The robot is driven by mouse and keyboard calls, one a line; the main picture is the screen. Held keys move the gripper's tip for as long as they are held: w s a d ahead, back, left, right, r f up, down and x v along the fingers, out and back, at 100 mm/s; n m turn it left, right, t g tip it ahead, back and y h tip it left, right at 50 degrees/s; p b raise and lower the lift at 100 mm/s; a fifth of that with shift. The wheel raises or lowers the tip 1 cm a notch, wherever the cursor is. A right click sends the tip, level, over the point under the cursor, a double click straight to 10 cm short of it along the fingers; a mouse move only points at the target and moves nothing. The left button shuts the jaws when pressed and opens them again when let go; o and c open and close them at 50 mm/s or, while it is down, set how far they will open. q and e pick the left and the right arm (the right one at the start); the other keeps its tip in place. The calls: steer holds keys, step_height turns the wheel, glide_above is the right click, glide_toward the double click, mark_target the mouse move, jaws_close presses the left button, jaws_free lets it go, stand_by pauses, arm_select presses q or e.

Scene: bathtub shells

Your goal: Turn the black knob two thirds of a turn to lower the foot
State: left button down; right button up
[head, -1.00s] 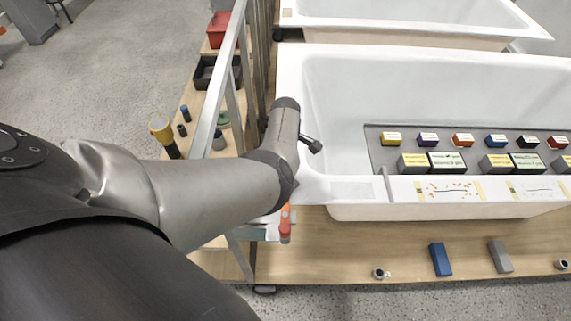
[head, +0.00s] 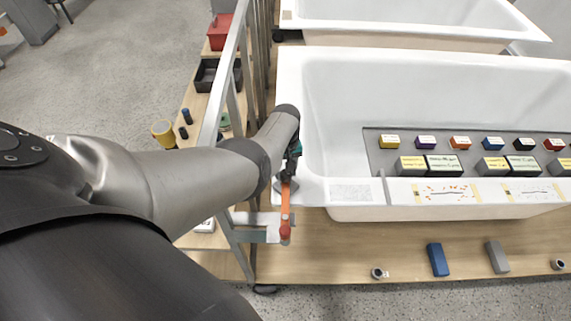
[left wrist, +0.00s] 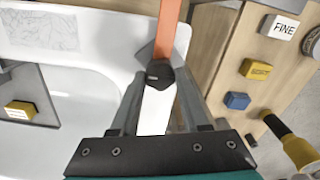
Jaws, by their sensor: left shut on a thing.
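The black knob (left wrist: 158,75) sits between the fingertips of my left gripper (left wrist: 160,84) in the left wrist view, and the gripper is shut on it. An orange strip (left wrist: 168,30) runs away from the knob there. In the head view the left gripper (head: 291,165) is at the left end of the white tub's near rim, partly hidden by its own wrist. The orange strip (head: 285,208) with a red end hangs just below it. I cannot make out the foot. My right gripper is not in view.
The white tub (head: 335,130) is close right of the gripper. A metal rail frame (head: 222,80) stands on the left. Several sanding blocks lie on the tray (head: 375,150); a blue block (head: 438,260) and a grey block (head: 498,257) lie on the wooden board in front.

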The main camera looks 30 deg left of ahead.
arm_select(q)
steer(key=m, duration=0.6)
steer(key=shift+s+m, duration=0.1)
steer(key=shift+m, duration=0.2)
steer(key=m, duration=0.4)
steer(key=shift+m+p, duration=0.3)
steer(key=shift+m, duration=0.4)
steer(key=shift+c, duration=1.9)
jaws_free()
